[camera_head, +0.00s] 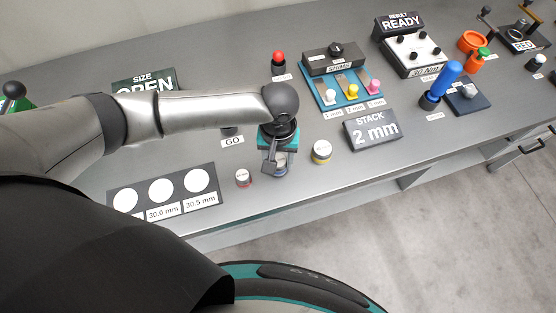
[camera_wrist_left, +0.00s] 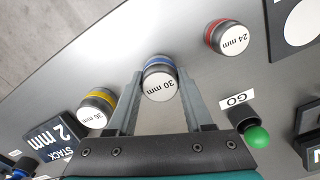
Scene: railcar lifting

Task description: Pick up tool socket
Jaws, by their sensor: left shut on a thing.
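The 30 mm tool socket (camera_wrist_left: 160,80), silver with a blue band and white top, sits between the two fingers of my left gripper (camera_wrist_left: 160,77), which is shut on it. In the head view my left gripper (camera_head: 279,160) points down near the bench's front edge, and the socket (camera_head: 281,171) shows partly below it. Whether it touches the bench is unclear. The red-banded 24 mm socket (camera_head: 243,178) stands to its left; it also shows in the wrist view (camera_wrist_left: 228,37). The yellow-banded 36 mm socket (camera_head: 322,152) stands to its right, also in the wrist view (camera_wrist_left: 97,108). My right gripper is not in view.
A plate with white discs (camera_head: 163,190) lies at the front left. The STACK 2 mm sign (camera_head: 372,131) and the shims holder (camera_head: 345,88) stand to the right. A green GO button (camera_wrist_left: 256,137) is near the gripper. The READY box (camera_head: 412,50) stands farther back.

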